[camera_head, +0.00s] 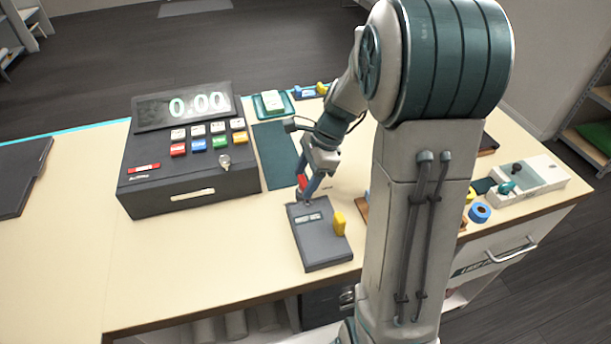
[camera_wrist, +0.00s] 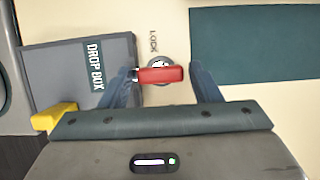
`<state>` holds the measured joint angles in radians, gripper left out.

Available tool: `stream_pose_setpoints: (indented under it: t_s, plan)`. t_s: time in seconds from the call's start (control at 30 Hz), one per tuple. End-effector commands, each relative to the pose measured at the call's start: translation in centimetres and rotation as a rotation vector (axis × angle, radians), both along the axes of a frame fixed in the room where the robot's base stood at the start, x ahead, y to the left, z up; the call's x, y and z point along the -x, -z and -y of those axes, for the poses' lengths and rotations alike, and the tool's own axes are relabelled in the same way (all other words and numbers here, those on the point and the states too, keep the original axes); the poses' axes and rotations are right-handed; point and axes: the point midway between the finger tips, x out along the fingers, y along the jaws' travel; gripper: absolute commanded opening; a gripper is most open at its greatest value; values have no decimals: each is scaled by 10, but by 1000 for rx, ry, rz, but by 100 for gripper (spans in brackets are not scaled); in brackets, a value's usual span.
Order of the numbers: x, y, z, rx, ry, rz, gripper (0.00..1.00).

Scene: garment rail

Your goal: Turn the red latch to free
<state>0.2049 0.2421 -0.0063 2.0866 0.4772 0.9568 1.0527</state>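My gripper (camera_wrist: 163,72) is open, with one finger on each side of the latch's ends. The left fingertip is very close to the latch; a small gap shows on the right. I cannot tell whether they touch. In the head view my gripper (camera_head: 309,190) points down at the counter, and a bit of the red latch (camera_head: 302,181) shows beside its fingers. Any free marking is not visible.
The grey drop box (camera_head: 320,245) with a yellow handle (camera_head: 340,224) stands just in front of the gripper. A dark cash register (camera_head: 185,165) stands to the left, and a dark green mat (camera_head: 276,155) lies behind. The counter's front left (camera_head: 180,260) is clear.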

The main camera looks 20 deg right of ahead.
Motion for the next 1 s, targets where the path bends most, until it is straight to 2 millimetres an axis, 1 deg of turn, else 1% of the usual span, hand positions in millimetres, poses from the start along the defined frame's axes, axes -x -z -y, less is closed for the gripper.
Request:
stream_pose_setpoints:
  t_s: [0.03, 0.07, 0.1, 0.37, 0.57, 0.77, 1.0]
  plan:
    - [0, 0, 0, 0, 0, 0, 42]
    - [0, 0, 0, 0, 0, 0, 34]
    - [0, 0, 0, 0, 0, 0, 23]
    - [0, -1, 0, 1, -11, 0, 23]
    - [-1, -1, 0, 0, -78, 0, 23]
    - [-2, -2, 0, -1, -218, -1, 23]
    - [-4, -2, 0, 0, -442, 0, 23]
